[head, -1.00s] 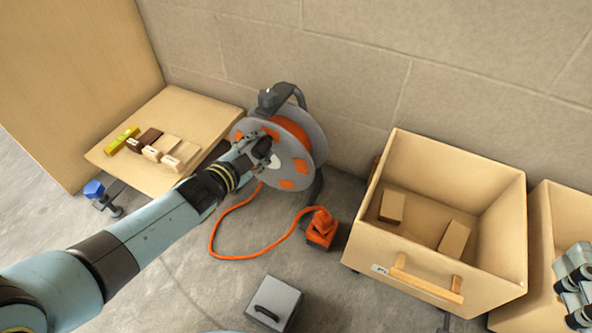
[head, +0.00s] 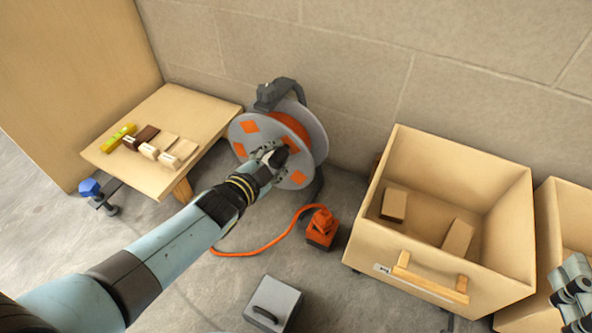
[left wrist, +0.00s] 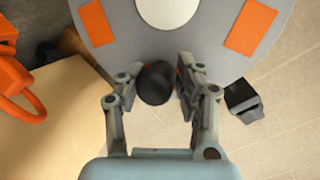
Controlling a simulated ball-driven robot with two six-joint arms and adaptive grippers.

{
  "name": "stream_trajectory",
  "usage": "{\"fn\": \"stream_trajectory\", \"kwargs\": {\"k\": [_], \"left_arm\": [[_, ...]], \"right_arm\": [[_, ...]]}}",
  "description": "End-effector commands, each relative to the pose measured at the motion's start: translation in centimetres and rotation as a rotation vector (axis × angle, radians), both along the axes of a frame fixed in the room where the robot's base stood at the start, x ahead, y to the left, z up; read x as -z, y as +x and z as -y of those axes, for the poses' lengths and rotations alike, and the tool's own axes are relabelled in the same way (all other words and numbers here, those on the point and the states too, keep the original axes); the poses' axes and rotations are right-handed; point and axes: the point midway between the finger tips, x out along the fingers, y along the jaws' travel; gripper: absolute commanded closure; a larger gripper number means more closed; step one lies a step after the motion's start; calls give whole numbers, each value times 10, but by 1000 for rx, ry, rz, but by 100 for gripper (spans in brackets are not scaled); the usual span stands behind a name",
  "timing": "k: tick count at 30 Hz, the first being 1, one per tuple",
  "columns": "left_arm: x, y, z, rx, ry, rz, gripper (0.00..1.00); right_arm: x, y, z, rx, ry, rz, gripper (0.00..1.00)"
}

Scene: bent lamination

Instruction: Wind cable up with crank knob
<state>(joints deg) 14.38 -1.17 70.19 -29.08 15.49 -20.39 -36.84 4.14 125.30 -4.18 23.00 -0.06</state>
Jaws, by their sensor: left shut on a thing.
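The cable reel (head: 308,140) stands against the wall, a grey disc with orange patches and orange cable wound behind it. The orange cable (head: 284,232) runs over the floor to an orange plug block (head: 321,228). My left gripper (head: 270,157) is at the lower part of the reel's face, shut on the crank knob. In the left wrist view the dark round knob (left wrist: 155,84) sits between the fingers of my left gripper (left wrist: 158,80). My right gripper (head: 573,290) shows partly at the right edge, away from the reel; its jaws are unclear.
A low wooden table (head: 195,112) with several small blocks stands left of the reel. A wooden drawer box (head: 510,210) holding two blocks is at the right. A grey box (head: 272,303) with a dark handle lies on the floor in front.

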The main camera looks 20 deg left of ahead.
Motion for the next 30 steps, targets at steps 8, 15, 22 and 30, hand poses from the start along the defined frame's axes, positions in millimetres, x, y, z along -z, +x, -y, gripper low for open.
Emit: {"fn": "stream_trajectory", "kwargs": {"k": [8, 15, 22, 30], "left_arm": [[36, -8, 18, 0, -1, -15, 83], [43, -7, 25, 0, 0, -9, 83], [71, -6, 25, 2, 0, -9, 83], [87, -6, 24, 1, 0, -6, 83]], "right_arm": [[33, -6, 0, 0, 0, -40, 38], [35, -7, 0, 1, 0, -44, 38], [35, -7, 0, 1, 0, -43, 38], [35, -7, 0, 1, 0, -44, 38]]}}
